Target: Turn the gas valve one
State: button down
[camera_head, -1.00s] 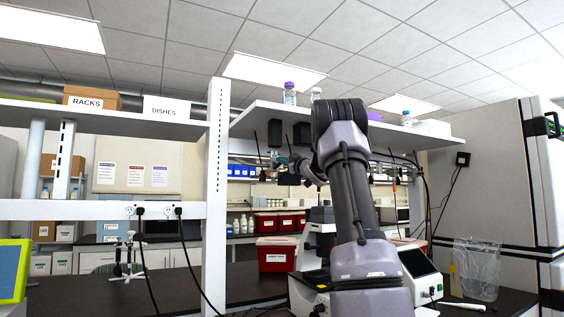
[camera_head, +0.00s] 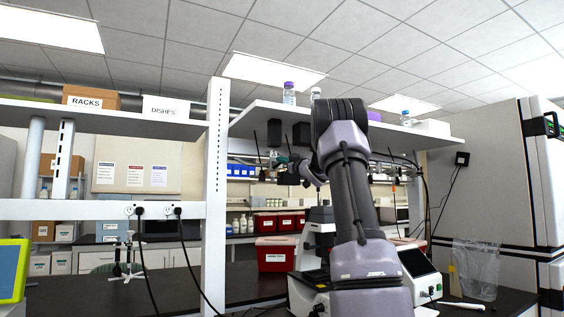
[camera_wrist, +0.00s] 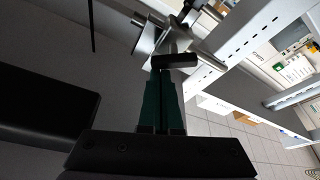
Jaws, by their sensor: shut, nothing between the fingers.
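The metal gas valve (camera_wrist: 172,42) shows at the top centre of the wrist view, with a silver body and bars, beside a perforated white post. I cannot tell its number. My gripper (camera_wrist: 162,72) has teal fingers side by side, shut and empty. Its tips are right by the valve, at a short dark bar in front of the silver body; I cannot tell whether they touch. In the head view my gripper (camera_head: 284,159) is small, under the upper shelf, and the valve cannot be made out clearly there.
The upper shelf (camera_head: 262,108) with bottles on top runs above my arm. A white upright post (camera_head: 216,200) stands left of it. Dark boxes and hanging cables are close around my gripper. A red bin (camera_head: 276,255) and bench instruments stand below.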

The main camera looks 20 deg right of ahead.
jog(key=shift+d+f+m+t+h, duration=0.15)
jog(key=shift+m+h, duration=0.35)
jog(key=shift+m, duration=0.7)
jog(key=shift+d+f+m+t+h, duration=0.1)
jog(key=shift+m+h, duration=0.4)
jog(key=shift+m, duration=0.7)
jog(key=shift+d+f+m+t+h, duration=0.15)
jog(key=shift+m+h, duration=0.35)
jog(key=shift+m, duration=0.7)
dwell(4.4)
